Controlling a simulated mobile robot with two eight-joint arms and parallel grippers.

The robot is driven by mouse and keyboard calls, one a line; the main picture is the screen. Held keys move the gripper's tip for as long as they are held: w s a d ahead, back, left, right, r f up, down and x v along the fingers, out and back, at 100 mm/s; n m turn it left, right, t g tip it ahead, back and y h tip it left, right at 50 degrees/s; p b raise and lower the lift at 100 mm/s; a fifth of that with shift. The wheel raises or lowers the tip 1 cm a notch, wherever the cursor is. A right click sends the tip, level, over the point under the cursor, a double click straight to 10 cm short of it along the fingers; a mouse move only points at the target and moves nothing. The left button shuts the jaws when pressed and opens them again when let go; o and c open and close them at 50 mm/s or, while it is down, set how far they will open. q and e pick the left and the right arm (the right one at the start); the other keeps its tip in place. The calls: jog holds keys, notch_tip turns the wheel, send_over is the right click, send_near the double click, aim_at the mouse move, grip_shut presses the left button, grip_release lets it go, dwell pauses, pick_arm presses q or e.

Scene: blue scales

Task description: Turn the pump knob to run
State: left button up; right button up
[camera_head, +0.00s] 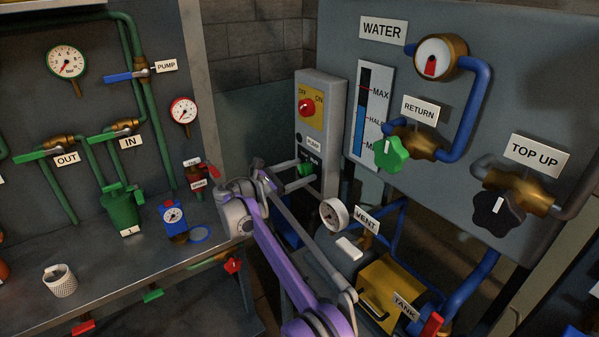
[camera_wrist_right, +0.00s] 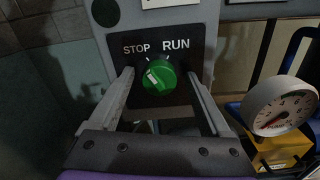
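The green pump knob (camera_wrist_right: 158,77) sits on a black plate marked STOP and RUN in the right wrist view. Its white mark lies on the knob's left part, on the STOP side. In the head view the knob (camera_head: 306,168) is on the lower part of the grey pump box (camera_head: 330,120). My right gripper (camera_head: 298,173) reaches to the box, one finger on each side of the knob. In the right wrist view the gripper (camera_wrist_right: 160,86) is open, with visible gaps between fingers and knob. My left gripper is not in view.
A red OFF/ON switch (camera_head: 306,106) sits above on the same box. A round gauge (camera_head: 334,214) stands right of my arm and shows in the right wrist view (camera_wrist_right: 278,106). A green RETURN valve (camera_head: 391,154) is to the right. A workbench (camera_head: 120,275) stands at left.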

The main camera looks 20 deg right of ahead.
grip_shut()
dwell(0.3)
jog(key=shift+r+m+p, duration=0.1)
jog(key=shift+m+p, duration=0.65)
jog(key=shift+m, duration=0.25)
jog(key=m+p, duration=0.2)
jog(key=m, duration=0.1)
jog(key=m+p, duration=0.1)
jog(key=m, duration=0.3)
jog(key=shift+m+p, duration=0.3)
jog(key=shift+p, duration=0.1)
jog(key=shift+s+f+m+p, duration=0.1)
jog(key=shift+m+p, duration=0.1)
jog(key=shift+m, duration=0.35)
jog(key=shift+f+m+p, duration=0.1)
jog(key=shift+m+p, duration=0.05)
jog(key=shift+m, duration=0.4)
